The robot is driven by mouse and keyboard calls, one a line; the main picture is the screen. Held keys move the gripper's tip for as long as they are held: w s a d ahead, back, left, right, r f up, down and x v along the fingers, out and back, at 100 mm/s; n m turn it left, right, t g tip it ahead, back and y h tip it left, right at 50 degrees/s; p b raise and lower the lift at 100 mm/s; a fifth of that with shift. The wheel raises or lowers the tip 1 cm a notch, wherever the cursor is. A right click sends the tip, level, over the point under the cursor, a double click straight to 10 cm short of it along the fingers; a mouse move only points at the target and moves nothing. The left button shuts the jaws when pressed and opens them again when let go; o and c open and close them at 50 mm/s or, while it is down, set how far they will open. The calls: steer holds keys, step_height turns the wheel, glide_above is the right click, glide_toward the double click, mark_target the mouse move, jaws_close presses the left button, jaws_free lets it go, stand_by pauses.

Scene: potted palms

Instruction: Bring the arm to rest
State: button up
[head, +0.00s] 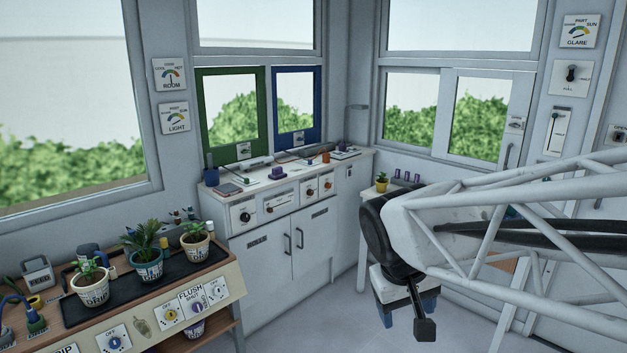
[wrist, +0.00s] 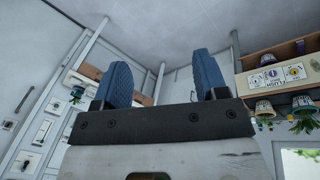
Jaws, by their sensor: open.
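My arm reaches in from the right of the head view and bends down at a dark joint. My gripper (head: 406,306) hangs below that joint, over the open floor, with its blue fingers partly hidden by a dark bracket. In the wrist view my gripper (wrist: 163,82) shows two blue ribbed fingers standing well apart. Nothing is between them, and they touch nothing that I can see.
A planting bench (head: 225,283) with several potted palms stands at the left. A white cabinet (head: 285,243) with knobs and doors is against the back wall. A small yellow pot (head: 381,186) stands behind my arm. Pale floor (head: 330,315) lies clear between bench and arm.

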steer(key=s+d+f+m+y, duration=0.1)
steer(key=s+d+m+y, duration=0.1)
steer(key=s, duration=0.9)
steer(key=shift+d+f+t, duration=0.35)
steer(key=shift+d+t, duration=0.05)
steer(key=shift+d, duration=0.2)
